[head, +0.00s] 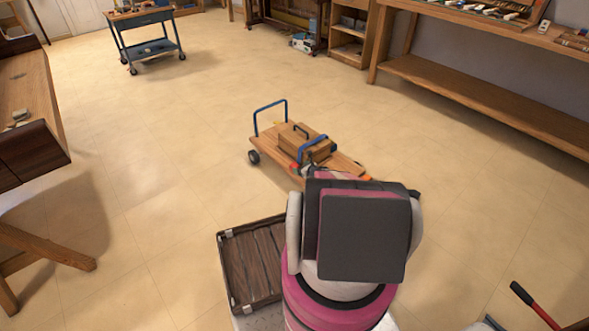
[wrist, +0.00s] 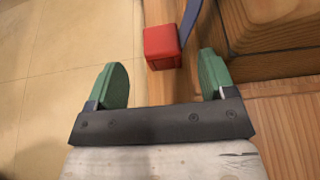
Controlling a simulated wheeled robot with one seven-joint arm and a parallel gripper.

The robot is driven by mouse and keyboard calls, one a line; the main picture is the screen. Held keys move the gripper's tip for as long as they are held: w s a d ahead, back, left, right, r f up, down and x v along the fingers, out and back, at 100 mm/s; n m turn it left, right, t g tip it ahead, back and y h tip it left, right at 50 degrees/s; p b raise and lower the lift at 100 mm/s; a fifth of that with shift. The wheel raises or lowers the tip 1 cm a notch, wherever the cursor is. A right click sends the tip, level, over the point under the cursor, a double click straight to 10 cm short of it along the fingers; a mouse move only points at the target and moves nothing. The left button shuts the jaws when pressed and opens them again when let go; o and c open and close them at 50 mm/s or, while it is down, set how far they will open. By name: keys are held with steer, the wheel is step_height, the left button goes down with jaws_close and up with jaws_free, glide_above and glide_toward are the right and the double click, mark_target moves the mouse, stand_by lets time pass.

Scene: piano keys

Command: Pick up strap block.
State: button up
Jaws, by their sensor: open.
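The strap block, which I take to be the red block (wrist: 161,47), shows in the wrist view beside the wooden box. A blue strap (wrist: 189,20) runs up from it. In the head view, a small red-orange patch (head: 294,168) at the box's lower left looks like the same block. My gripper (wrist: 163,68) is open, its two green fingers spread left and right. The block appears between and just beyond the fingertips, and I see no contact. My arm hides most of the gripper in the head view.
The wooden box (head: 300,150) with a dark handle and blue strap sits on a low wooden cart (head: 262,143) with a blue push bar (head: 270,103). A dark wooden crate (head: 252,262) lies by my base. Open floor (head: 150,200) extends left of the cart.

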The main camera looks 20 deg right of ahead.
mark_target(295, 165)
steer(key=shift+x, duration=2.75)
steer(key=shift+c, duration=0.3)
steer(key=c, duration=0.9)
